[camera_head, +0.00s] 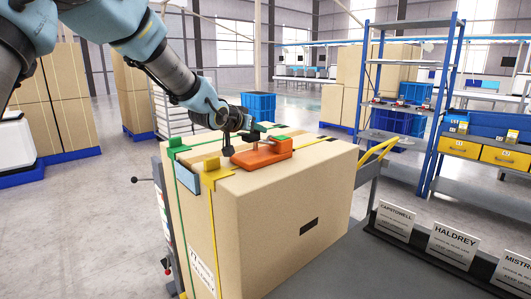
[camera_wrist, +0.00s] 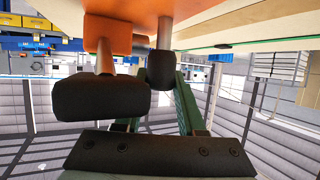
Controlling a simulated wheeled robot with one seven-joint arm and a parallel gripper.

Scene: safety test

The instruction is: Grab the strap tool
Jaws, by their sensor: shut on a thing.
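The orange strap tool (camera_head: 268,153) lies on top of a large cardboard box (camera_head: 275,205). Its orange body fills the top edge of the wrist view (camera_wrist: 205,12), with an orange post and a grey post carrying black ends. My gripper (camera_head: 238,130) is right at the tool's raised upper part, above the left side of its body, and is shut on it. The exact contact between fingers and tool is partly hidden. The tool appears to rest on the box top, with no clear gap beneath it.
A green strap (camera_head: 173,155) and a yellow strap (camera_head: 212,200) run over the box. A small grey-blue panel (camera_head: 187,178) is at its left top edge. Name signs (camera_head: 452,245) stand on a dark surface at right. A blue shelf rack (camera_head: 440,95) stands behind.

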